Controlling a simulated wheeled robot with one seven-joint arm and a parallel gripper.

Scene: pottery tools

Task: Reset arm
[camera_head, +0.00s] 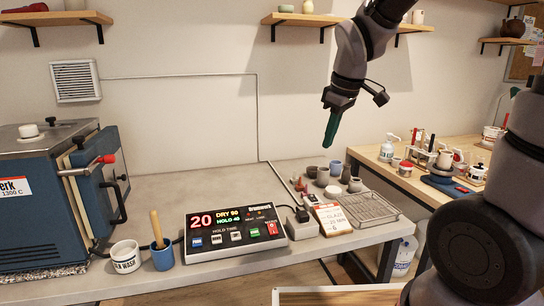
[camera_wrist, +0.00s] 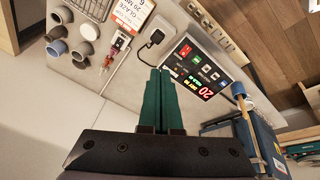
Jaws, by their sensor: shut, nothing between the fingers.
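My gripper (camera_head: 331,128) hangs in the air above the back of the worktop, its green fingers pointing down. In the wrist view my gripper (camera_wrist: 160,74) shows its two green fingers together, shut and empty. The fingers touch nothing; the worktop lies well below them. My arm reaches up and out of the top of the head view.
A kiln controller (camera_head: 236,234) stands on the grey worktop (camera_head: 182,196). Small pots (camera_head: 335,168) and a wire rack (camera_head: 360,211) stand right of it. A blue kiln (camera_head: 45,200) is at left. Wall shelves (camera_head: 306,19) hang near my arm. A wooden table (camera_head: 398,178) is at right.

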